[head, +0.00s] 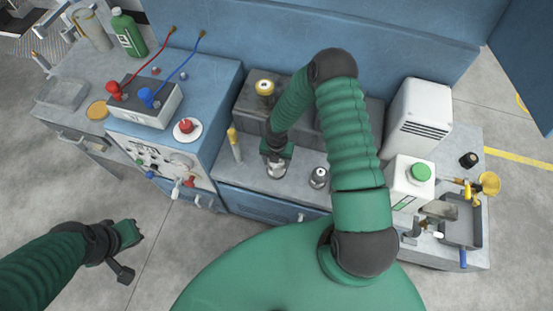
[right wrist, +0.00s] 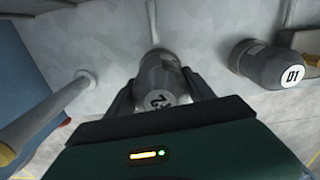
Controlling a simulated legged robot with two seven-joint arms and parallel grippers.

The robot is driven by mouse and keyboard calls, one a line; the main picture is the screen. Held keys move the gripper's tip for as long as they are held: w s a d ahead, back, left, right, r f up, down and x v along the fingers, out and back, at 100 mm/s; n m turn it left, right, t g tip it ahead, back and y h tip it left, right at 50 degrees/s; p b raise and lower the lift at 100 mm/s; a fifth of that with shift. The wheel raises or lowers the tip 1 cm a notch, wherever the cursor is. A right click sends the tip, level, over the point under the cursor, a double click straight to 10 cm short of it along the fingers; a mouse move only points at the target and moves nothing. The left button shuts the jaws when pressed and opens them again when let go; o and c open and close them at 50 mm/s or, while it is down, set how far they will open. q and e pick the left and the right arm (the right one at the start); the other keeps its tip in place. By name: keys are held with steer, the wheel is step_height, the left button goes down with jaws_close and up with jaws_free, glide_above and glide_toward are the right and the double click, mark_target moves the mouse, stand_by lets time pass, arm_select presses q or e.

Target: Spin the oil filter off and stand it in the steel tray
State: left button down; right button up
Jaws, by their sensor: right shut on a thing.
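My right gripper (head: 277,160) reaches down to the bench top and is shut on a grey cylinder, which I take for the oil filter (head: 275,171). In the right wrist view the filter (right wrist: 158,75) sits between the two dark fingers, with a number on its end. The fingers hide part of its sides. Whether its base touches the bench is hard to tell. The grey steel tray (head: 457,237) is at the far right of the bench. My left gripper (head: 129,250) hangs over the floor at lower left, away from the bench; its jaw opening is unclear.
A similar cylinder marked 01 (right wrist: 262,65) stands right of the held one. An upright yellow-topped stick (head: 235,145) is at left. A white jug with green cap (head: 409,182) and brass fittings (head: 470,190) stand by the tray. A blue cabinet (head: 206,120) carries a terminal box.

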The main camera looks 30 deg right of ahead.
steer(key=shift+s+f+n, duration=0.25)
steer(key=shift+s+n, duration=0.1)
steer(key=shift+n, duration=0.55)
steer(key=o, duration=1.8)
steer(key=shift+w, duration=0.2)
steer(key=shift+d, duration=0.1)
steer(key=shift+r, duration=0.1)
